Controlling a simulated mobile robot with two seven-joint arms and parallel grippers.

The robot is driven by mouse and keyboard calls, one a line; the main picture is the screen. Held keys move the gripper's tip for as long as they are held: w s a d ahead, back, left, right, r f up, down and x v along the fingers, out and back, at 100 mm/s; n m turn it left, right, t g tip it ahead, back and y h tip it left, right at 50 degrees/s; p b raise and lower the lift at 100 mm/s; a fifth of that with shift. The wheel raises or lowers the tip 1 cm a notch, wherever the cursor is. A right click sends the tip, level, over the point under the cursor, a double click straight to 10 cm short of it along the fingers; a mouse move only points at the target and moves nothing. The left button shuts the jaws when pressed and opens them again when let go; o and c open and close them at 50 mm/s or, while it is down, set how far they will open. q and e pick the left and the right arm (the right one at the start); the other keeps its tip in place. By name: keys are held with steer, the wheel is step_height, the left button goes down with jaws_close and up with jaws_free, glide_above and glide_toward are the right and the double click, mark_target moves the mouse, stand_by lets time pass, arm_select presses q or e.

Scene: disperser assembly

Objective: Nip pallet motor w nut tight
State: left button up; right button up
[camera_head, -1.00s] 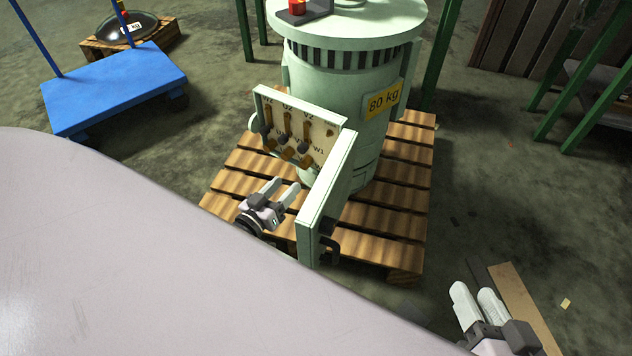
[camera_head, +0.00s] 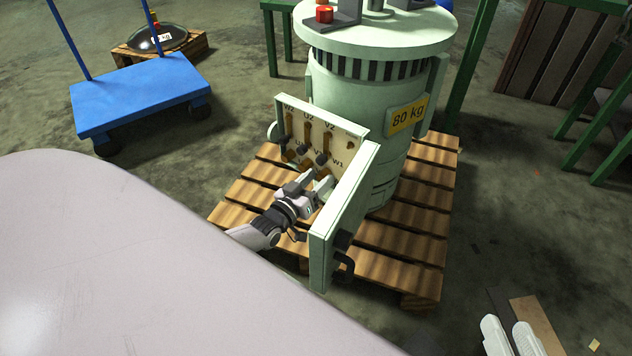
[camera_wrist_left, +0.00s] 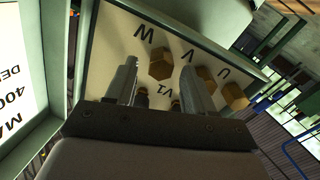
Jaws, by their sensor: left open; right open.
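The pale green motor (camera_head: 350,92) stands on a wooden pallet (camera_head: 405,248) with its terminal box open. The terminal board (camera_head: 345,128) is lettered and carries brass nuts and dark-tipped studs. My left gripper (camera_head: 312,182) is open in front of the lower part of the board, beside the box's side plate (camera_head: 340,205). In the left wrist view, the board and hexagonal brass nuts (camera_wrist_left: 235,96) lie ahead. A nut by the letter W (camera_wrist_left: 160,66) appears between the open fingers; contact cannot be told. My right gripper (camera_head: 510,340) is open and empty at the bottom right, partly cut off.
Green metal legs (camera_head: 472,65) stand behind the motor. A loose board (camera_head: 537,318) lies on the floor near my right gripper. Floor right of the pallet is mostly clear.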

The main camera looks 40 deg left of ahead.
arm_select(q)
jaws_close()
